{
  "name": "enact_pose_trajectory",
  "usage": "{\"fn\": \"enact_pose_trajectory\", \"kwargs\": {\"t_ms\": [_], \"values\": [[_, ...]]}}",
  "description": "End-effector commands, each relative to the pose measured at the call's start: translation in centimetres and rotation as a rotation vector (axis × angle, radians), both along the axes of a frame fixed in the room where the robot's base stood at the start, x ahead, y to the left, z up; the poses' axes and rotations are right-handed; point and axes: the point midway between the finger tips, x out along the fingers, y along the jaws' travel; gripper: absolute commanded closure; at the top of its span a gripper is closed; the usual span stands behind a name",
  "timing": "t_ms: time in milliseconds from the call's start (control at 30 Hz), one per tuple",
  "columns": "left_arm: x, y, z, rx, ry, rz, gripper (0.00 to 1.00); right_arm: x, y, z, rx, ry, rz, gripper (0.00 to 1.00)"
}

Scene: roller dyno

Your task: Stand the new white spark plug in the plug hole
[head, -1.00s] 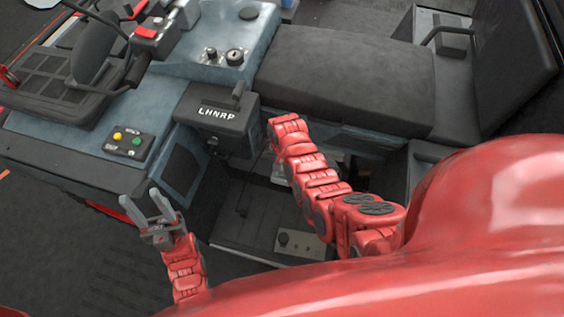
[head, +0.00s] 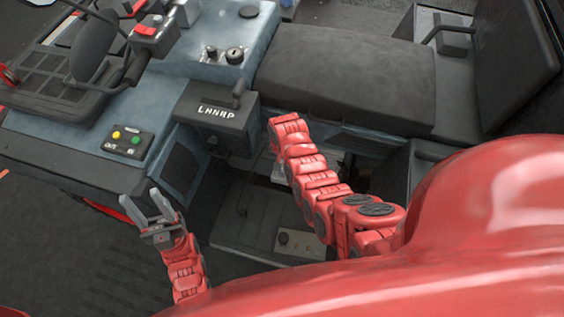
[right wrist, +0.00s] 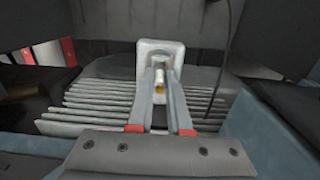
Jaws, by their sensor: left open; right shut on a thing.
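My right gripper (right wrist: 161,76) shows in the right wrist view, shut on the new white spark plug (right wrist: 159,74), a small pale piece with a yellowish end between the fingers. The fingers and plug are in front of a pale, rounded block (right wrist: 174,50) in the middle of a finned engine part (right wrist: 95,97). I cannot make out the plug hole, nor whether the plug touches the block. In the head view my right arm hides its own gripper. My left gripper (head: 139,198) is open and empty over the dark floor at lower left.
A black seat (head: 345,78) is at the top right. A black lever box (head: 215,115) and a blue-grey console (head: 220,50) lie left of my right arm. A button panel (head: 128,142) sits further left. In the right wrist view, dark walls and a hanging cable (right wrist: 228,60) crowd the engine.

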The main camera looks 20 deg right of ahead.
Motion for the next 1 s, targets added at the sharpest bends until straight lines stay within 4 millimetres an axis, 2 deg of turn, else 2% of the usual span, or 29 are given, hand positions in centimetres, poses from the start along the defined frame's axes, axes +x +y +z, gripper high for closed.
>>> {"fn": "enact_pose_trajectory", "kwargs": {"t_ms": [1000], "values": [[-0.01,0.0,-0.99,0.0,0.0,0.0,0.5,0.04,0.02,-0.83,0.0,0.0,0.001,1.0]]}}
